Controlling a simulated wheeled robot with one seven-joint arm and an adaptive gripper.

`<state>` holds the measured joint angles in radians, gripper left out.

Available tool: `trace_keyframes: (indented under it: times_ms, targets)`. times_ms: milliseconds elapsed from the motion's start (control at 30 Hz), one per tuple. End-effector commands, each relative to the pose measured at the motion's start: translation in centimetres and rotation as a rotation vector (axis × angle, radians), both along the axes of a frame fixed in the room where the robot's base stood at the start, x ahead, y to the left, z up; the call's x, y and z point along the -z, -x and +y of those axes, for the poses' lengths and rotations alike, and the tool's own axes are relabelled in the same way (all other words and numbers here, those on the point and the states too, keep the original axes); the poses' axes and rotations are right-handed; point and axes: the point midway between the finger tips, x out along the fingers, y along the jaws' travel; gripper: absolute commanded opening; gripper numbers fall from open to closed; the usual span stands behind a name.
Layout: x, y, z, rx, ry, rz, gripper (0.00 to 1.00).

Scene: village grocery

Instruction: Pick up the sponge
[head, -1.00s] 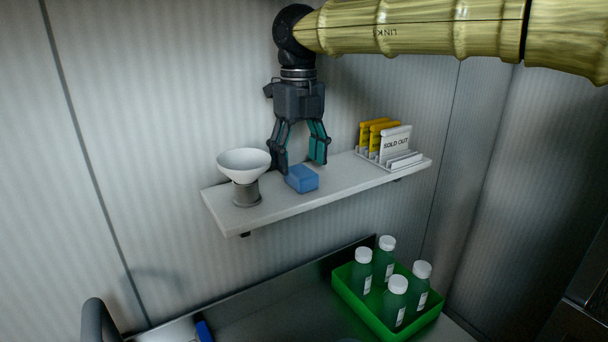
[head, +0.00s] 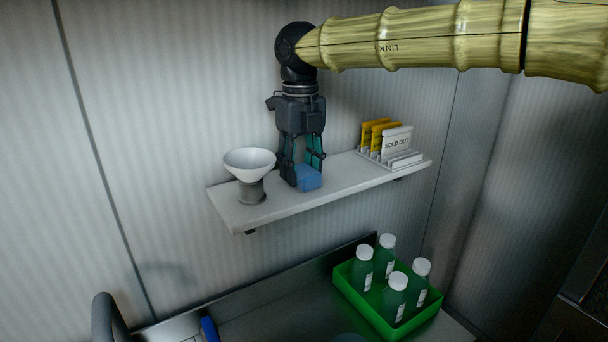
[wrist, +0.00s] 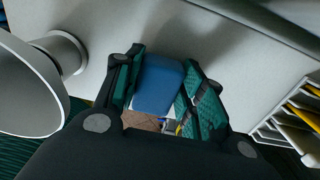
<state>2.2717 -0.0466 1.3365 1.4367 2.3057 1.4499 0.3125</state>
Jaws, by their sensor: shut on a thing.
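The sponge (head: 309,178) is a small blue block on the white wall shelf (head: 240,215). My gripper (head: 302,175) points down over it, and its fingers are shut on the sponge's sides. In the wrist view the sponge (wrist: 158,84) sits between the two teal-padded fingers (wrist: 160,95). The sponge appears to be still at shelf height; I cannot tell whether it touches the shelf. The fingers partly hide it in the head view.
A white bowl on a grey base (head: 249,164) stands close left of my gripper. A card rack with a "SOLD OUT" sign (head: 396,142) stands at the shelf's right end. Below is a green crate (head: 383,325) of green bottles (head: 396,298). The shelf between sponge and rack is clear.

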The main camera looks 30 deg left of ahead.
Motion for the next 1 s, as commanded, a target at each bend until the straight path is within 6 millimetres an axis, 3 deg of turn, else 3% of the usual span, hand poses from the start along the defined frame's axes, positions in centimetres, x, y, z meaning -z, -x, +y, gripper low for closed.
trace_keyframes:
  times_ms: [267, 800, 1000]
  targets:
    - [-0.2, 0.1, -0.3, 0.000, 0.001, 0.001, 0.23]
    - [-6.5, 0.2, -0.3, 0.000, 0.001, 0.001, 0.23]
    - [-6.8, 0.8, -1.6, 0.000, 0.001, 0.001, 0.23]
